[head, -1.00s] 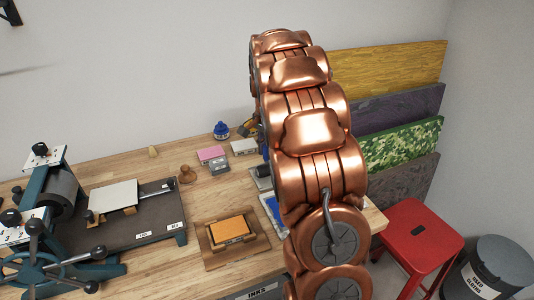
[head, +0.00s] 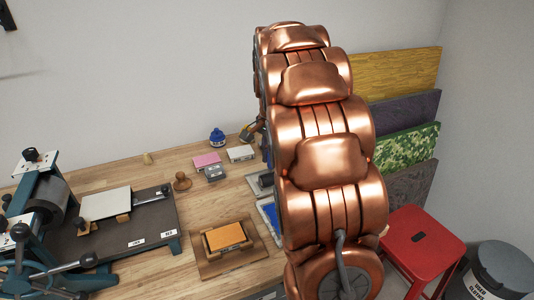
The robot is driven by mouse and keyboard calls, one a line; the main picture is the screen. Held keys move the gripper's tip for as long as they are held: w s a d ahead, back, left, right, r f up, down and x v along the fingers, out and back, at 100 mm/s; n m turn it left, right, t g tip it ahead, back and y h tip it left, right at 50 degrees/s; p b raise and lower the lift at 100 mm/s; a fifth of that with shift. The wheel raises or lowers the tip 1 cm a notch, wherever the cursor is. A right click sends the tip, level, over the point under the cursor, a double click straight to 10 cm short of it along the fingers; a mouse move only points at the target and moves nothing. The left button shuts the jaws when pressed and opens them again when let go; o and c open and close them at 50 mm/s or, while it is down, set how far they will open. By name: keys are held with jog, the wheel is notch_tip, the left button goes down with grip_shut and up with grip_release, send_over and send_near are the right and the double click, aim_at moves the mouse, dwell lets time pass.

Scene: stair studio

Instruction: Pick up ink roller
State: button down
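A dark grey cylinder (head: 265,180), which may be the ink roller, lies on a light slab on the wooden bench, just left of my copper arm. My arm covers its right side, so I cannot make out a handle. A tray with a blue surface (head: 266,214) lies in front of it, also partly covered by my arm. My gripper is hidden behind the arm, so its position and opening do not show.
The bench (head: 215,201) also holds a press (head: 45,205) at left, an orange block in a wooden frame (head: 226,237), a wooden knob (head: 181,181), small pads and a blue bottle (head: 217,138). A red stool (head: 420,235) and grey bin (head: 497,268) stand at right.

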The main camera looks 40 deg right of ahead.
jog(key=s+a+r+b, duration=0.1)
jog(key=s+a+b, duration=0.1)
jog(key=s, duration=0.8)
jog(key=shift+s+a, duration=0.2)
jog(key=shift+a, duration=0.05)
jog(key=c, duration=1.6)
grip_release()
grip_shut()
